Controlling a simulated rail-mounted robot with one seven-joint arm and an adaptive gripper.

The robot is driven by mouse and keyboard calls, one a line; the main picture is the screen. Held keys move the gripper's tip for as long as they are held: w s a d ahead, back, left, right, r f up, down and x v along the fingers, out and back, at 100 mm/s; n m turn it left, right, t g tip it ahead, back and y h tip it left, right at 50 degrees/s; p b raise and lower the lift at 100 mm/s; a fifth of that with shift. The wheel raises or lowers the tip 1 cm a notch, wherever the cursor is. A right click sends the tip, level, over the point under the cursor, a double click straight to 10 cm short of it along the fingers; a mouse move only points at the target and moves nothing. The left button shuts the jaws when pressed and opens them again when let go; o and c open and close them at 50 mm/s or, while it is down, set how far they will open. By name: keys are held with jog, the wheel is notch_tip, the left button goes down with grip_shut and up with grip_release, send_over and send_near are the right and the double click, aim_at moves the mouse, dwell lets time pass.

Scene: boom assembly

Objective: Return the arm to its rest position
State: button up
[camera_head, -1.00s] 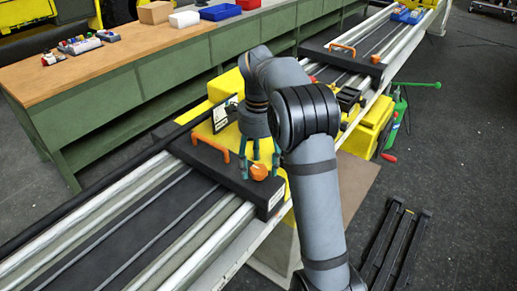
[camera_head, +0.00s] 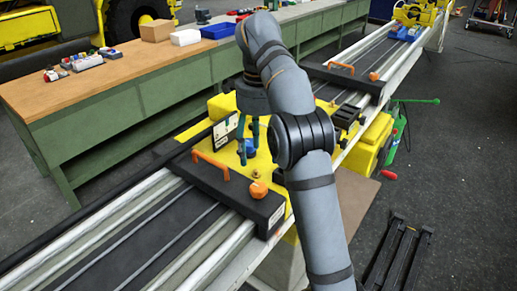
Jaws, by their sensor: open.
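My gripper (camera_head: 249,146) points down above the yellow plate (camera_head: 226,150) on the rail carriage, with its dark teal fingers spread. A small blue part (camera_head: 250,147) shows at the fingers; I cannot tell whether it is between or behind them. My grey arm reaches from the bottom right up and over to the gripper. An orange knob (camera_head: 258,189) sits on the black carriage end block (camera_head: 225,192), in front of and apart from the fingers. Part of the yellow plate is hidden behind my arm.
An orange handle (camera_head: 210,164) stands on the same end block. A second black block (camera_head: 342,78) with an orange handle spans the rails farther back. A green workbench (camera_head: 120,104) with boxes and bins runs behind. A black frame (camera_head: 398,256) lies on the floor at right.

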aim_at(259, 186)
jog(key=shift+f, duration=0.1)
notch_tip(259, 186, down, 12)
jog(key=shift+r, duration=0.1)
dwell(0.8)
